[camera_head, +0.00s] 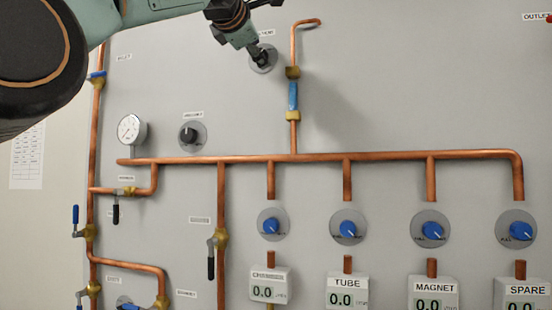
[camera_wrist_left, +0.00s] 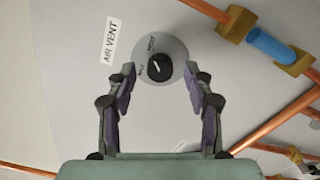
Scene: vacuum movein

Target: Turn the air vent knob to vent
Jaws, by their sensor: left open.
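The air vent knob (camera_wrist_left: 161,67) is a black knob with a white pointer line on a round grey plate, with an "AIR VENT" label (camera_wrist_left: 112,39) beside it. In the left wrist view my left gripper (camera_wrist_left: 162,85) is open, its two fingers on either side of the plate and the knob between and just beyond the tips. Contact with the knob cannot be told. In the head view my left gripper (camera_head: 260,55) is in front of the knob's plate (camera_head: 268,66) at the top and hides the knob. My right gripper is not in view.
A pressure gauge (camera_head: 132,129) and another black knob (camera_head: 189,135) are lower left. Several blue knobs (camera_head: 348,229) and digital readouts (camera_head: 347,297) line the lower panel.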

